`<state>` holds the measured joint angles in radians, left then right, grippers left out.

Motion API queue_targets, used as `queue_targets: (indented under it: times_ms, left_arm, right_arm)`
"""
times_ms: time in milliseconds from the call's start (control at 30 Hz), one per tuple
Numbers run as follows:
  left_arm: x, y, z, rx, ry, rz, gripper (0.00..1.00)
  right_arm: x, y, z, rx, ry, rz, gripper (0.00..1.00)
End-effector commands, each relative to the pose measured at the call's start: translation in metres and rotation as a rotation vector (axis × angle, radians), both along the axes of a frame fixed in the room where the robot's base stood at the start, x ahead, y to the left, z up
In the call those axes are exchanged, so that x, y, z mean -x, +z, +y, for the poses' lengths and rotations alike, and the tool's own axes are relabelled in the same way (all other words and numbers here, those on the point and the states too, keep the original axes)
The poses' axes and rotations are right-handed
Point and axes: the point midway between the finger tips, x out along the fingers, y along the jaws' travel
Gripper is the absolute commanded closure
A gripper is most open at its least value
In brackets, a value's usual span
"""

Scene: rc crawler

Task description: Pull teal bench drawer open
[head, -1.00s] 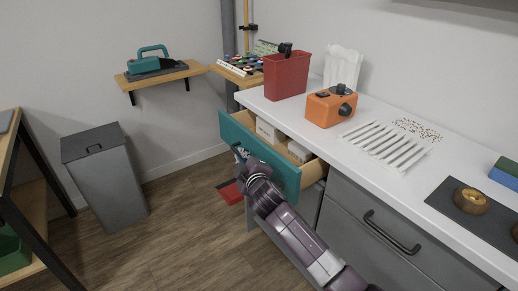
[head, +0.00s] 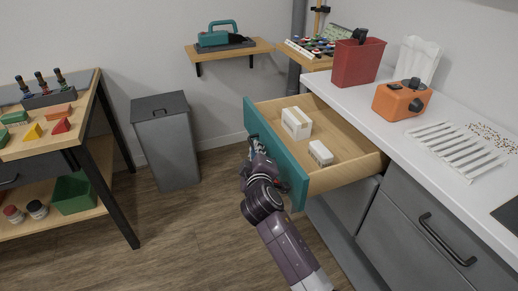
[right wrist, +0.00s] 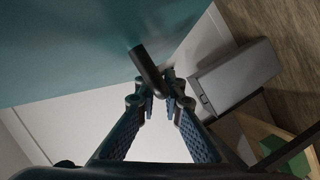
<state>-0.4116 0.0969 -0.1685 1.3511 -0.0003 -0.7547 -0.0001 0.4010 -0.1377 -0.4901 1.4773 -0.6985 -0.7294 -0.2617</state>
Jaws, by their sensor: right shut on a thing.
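The teal bench drawer (head: 272,150) stands well out from the white-topped bench, with its light wood inside showing. Two white boxes, one larger (head: 296,123) and one smaller (head: 320,153), sit in it. My right gripper (head: 254,150) is at the outer side of the teal front. In the right wrist view my right gripper (right wrist: 160,95) has its fingertips closed around the dark bar handle (right wrist: 147,68) of the teal front. My left gripper is in neither view.
A grey bin (head: 165,140) stands on the floor beyond the drawer. A wooden shelf table (head: 95,115) is at the left. A closed grey drawer (head: 420,230) is right of the teal one. The floor between bin and drawer is clear.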

Motion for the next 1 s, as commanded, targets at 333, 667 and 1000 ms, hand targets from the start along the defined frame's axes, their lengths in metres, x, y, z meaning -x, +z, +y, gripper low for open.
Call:
queue_targets:
  times_ms: [333, 667, 1000]
  left_arm:
    - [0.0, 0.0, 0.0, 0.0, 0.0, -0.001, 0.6]
    - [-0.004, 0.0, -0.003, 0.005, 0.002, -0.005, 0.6]
    - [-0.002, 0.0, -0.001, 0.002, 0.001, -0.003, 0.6]
  right_arm:
    - [0.0, -0.002, -0.001, 0.001, -0.002, 0.004, 0.85]
    - [0.001, -0.001, -0.001, -0.001, -0.001, 0.001, 0.84]
    - [0.041, 0.007, -0.002, -0.003, 0.0, 0.002, 0.84]
